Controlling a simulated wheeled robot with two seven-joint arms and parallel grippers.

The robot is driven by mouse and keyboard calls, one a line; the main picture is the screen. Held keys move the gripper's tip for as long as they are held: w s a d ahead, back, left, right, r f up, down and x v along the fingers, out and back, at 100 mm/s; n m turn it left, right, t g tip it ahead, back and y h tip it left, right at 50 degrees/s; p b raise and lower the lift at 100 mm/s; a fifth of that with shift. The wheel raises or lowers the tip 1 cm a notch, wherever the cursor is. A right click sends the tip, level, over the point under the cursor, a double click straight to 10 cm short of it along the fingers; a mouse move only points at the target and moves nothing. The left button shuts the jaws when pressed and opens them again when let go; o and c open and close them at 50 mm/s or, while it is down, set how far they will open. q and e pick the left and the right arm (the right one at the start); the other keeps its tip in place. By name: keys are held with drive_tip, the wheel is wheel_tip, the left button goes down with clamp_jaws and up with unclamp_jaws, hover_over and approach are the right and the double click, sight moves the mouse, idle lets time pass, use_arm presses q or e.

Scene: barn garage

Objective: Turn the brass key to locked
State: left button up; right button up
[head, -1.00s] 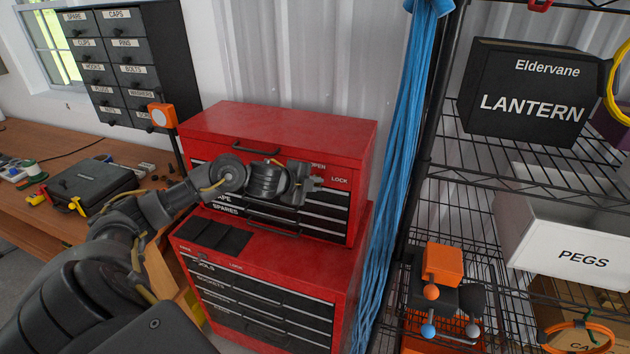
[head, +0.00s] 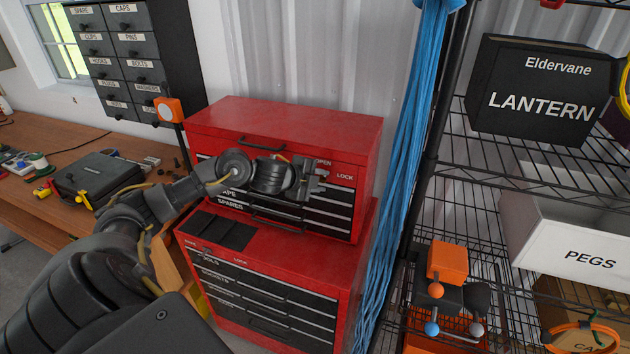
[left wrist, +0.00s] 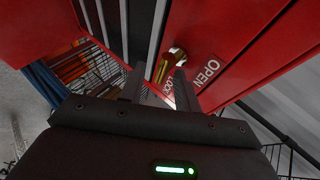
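The brass key (left wrist: 170,64) sits in the red front of the upper tool chest (head: 300,125), between the printed words OPEN (left wrist: 207,73) and LOCK (left wrist: 168,86). In the head view my left gripper (head: 322,180) is at the chest's upper right front, beside the OPEN and LOCK labels, and hides the key. In the left wrist view its two fingers (left wrist: 160,90) are apart, with the key just ahead of and partly between them. I cannot tell whether either finger touches it. My right gripper is not in view.
The upper chest stands on a lower red cabinet (head: 345,262) with more drawers. Blue cords (head: 395,170) hang close to the right of the chest, beside a wire shelf (head: 480,180). A wooden bench (head: 35,150) with a black case (head: 95,180) is at left.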

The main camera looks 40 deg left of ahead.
use_arm(q)
drive_tip(key=b+v, duration=0.5)
drive_tip(key=v, duration=0.5)
drive_tip(key=shift+s+r, duration=0.15)
drive_tip(key=shift+s, duration=0.15)
drive_tip(key=shift+a, duration=0.1)
